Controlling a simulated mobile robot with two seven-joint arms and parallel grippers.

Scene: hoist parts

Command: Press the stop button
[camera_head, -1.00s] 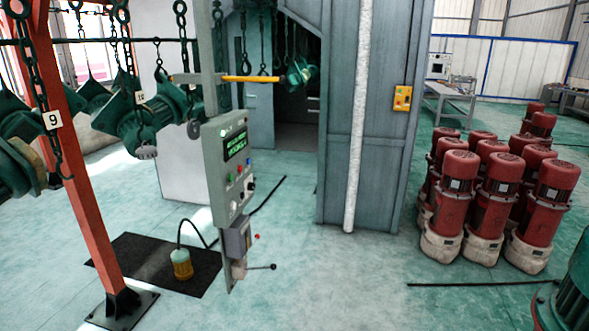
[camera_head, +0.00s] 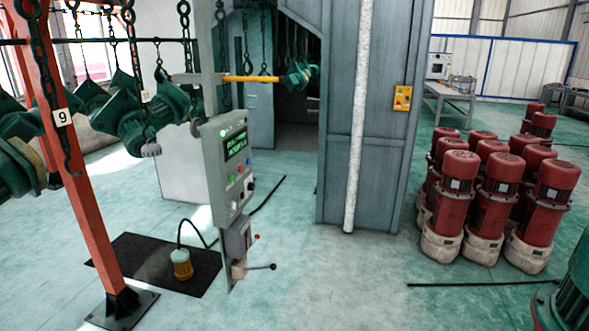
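A grey control panel (camera_head: 229,165) stands upright on a post left of the middle. It has a lit green display (camera_head: 236,145) near its top. Below the display are several small buttons and knobs, among them a red button (camera_head: 240,169), a blue one and a green one. Which of them is the stop button cannot be read; no labels are legible. Neither of my grippers is in view.
An orange post (camera_head: 85,190) stands at the left, with green hoist parts (camera_head: 145,125) hanging on chains. Red motors (camera_head: 495,190) stand at the right. The floor in front of the cabinet is clear.

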